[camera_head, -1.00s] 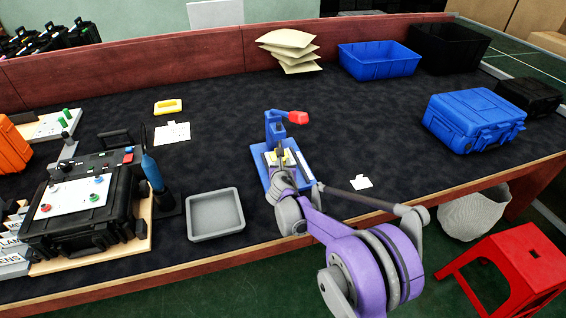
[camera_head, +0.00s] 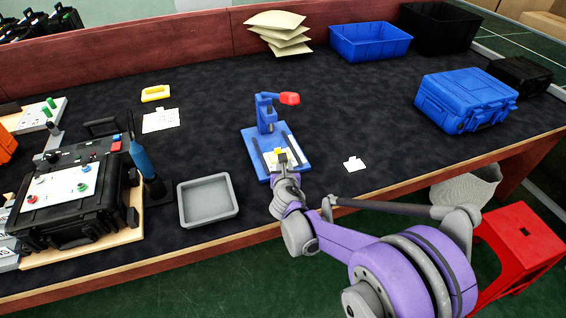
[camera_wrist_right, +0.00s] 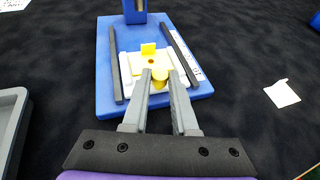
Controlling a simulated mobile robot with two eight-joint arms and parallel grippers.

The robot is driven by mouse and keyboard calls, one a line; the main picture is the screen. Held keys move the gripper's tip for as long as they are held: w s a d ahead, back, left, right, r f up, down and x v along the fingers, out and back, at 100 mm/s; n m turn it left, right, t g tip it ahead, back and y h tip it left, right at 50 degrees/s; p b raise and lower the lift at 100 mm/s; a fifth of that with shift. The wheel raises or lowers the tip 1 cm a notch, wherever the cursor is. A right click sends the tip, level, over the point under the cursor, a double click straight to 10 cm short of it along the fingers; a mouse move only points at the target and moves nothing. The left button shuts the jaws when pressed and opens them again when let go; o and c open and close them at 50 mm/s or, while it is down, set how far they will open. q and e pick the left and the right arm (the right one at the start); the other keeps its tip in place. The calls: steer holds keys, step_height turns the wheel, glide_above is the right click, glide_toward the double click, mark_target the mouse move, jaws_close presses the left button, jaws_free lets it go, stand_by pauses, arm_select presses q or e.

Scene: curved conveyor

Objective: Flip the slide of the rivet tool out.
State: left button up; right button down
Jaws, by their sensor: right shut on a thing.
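The rivet tool has a blue base (camera_head: 247,138), a blue column (camera_head: 266,112) and a red handle end (camera_head: 289,99). It stands on the dark table. Its slide (camera_wrist_right: 126,62), a white plate with yellow parts, lies flat between two black rails and near the base's front edge. My right gripper (camera_wrist_right: 159,76) is shut on the slide's yellow knob (camera_wrist_right: 158,74), one finger at each side. In the head view my right gripper (camera_head: 283,162) reaches over the front of the base and hides part of the slide. My left gripper is not in view.
A grey tray (camera_head: 233,205) lies left of the tool, beside a black case (camera_head: 70,233). A small white card (camera_head: 354,164) lies to the right. The table around the tool is mostly clear.

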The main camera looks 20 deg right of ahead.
steer(key=c, duration=0.7)
jaws_free()
steer(key=shift+s, duration=0.15)
steer(key=p+v, duration=0.1)
steer(key=v, duration=1)
steer(key=shift+d, duration=0.1)
